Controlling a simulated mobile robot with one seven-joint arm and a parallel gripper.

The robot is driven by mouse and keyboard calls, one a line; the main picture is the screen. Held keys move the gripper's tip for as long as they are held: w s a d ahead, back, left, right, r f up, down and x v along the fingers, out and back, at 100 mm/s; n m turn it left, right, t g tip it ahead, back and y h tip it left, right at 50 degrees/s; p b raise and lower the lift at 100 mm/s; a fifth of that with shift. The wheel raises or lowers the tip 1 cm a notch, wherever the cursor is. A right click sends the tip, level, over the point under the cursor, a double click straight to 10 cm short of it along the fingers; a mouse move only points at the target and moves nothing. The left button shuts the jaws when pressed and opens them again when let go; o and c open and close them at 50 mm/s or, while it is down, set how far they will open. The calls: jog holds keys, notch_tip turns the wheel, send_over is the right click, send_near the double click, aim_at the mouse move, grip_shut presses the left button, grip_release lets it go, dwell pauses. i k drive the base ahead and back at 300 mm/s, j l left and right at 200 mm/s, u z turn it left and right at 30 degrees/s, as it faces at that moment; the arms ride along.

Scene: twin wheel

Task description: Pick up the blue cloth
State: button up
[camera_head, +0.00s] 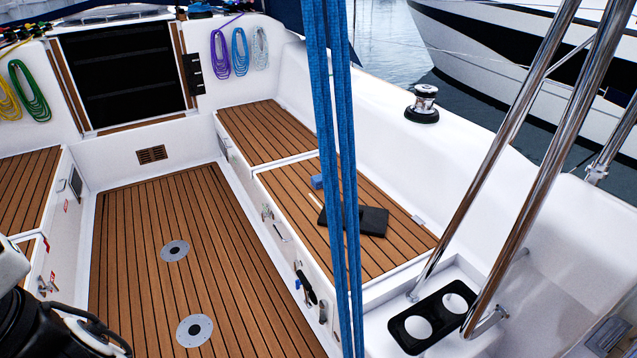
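A small blue item (317,182) lies on the teak seat of the right-hand bench. It looks like a folded cloth or a block, but it is too small to tell which. It rests just behind and left of a flat dark item (371,221), apart from a thin white stick (315,200). My gripper's fingers do not show. Only white and black parts, apparently of my own arm, show at the bottom left corner, far from the bench.
Blue rope strands (333,110) hang in front of the bench and hide part of it. Steel rails (510,135) and a black cup holder (432,318) stand at the right. A winch (424,103) sits on the coaming. The teak floor (190,250) is clear.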

aim_at(317, 180)
jog(key=i+j+z, duration=0.1)
jog(key=i+j, duration=0.45)
jog(key=i+j+z, duration=0.15)
jog(key=i+j, duration=0.4)
jog(key=i+j+z, duration=0.1)
jog(key=i+j, duration=0.4)
jog(key=j, duration=0.2)
jog(key=i+j+z, duration=0.15)
jog(key=i+j, duration=0.45)
jog(key=i, duration=0.15)
